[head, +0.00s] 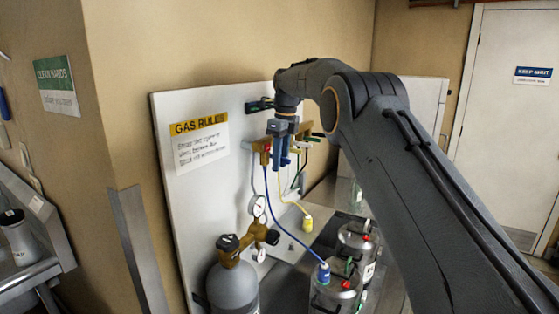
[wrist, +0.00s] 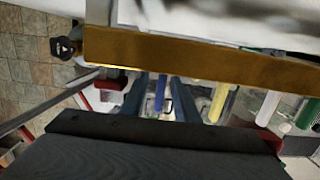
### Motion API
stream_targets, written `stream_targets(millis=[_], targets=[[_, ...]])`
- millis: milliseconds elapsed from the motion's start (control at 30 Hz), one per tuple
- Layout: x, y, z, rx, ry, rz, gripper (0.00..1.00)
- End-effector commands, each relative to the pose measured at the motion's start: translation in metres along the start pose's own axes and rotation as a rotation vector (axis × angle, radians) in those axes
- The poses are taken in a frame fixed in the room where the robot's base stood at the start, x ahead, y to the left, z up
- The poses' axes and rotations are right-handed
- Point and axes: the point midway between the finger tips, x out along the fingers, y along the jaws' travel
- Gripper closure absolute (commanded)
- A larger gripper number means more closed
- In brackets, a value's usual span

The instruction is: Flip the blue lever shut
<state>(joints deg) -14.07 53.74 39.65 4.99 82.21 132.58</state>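The blue lever (wrist: 160,92) shows in the wrist view below a brass manifold bar (wrist: 205,58). My gripper (wrist: 160,101) has its two dark fingers apart, one on each side of the lever. I cannot tell whether either finger touches it. In the head view my gripper (head: 281,158) is at the brass manifold on the white board, pointing down. The lever cannot be told apart from the blue-grey fingers there.
A yellow lever (wrist: 219,102), a white lever (wrist: 268,107) and a green lever (wrist: 307,113) stand to the right along the bar. The gas board (head: 180,180) carries a gauge (head: 257,206). A gas cylinder (head: 232,289) and metal kegs (head: 337,290) stand below, with hoses hanging between.

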Motion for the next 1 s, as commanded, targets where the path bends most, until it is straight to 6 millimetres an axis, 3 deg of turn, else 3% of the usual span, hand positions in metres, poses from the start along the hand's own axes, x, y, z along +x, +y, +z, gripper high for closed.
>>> stream_targets(millis=[367, 700, 1000], targets=[[-0.007, -0.001, 0.000, 0.000, -0.002, -0.003, 0.72], [-0.056, -0.001, 0.001, 0.000, -0.002, -0.003, 0.72], [-0.077, 0.000, 0.000, 0.000, -0.001, -0.002, 0.72]])
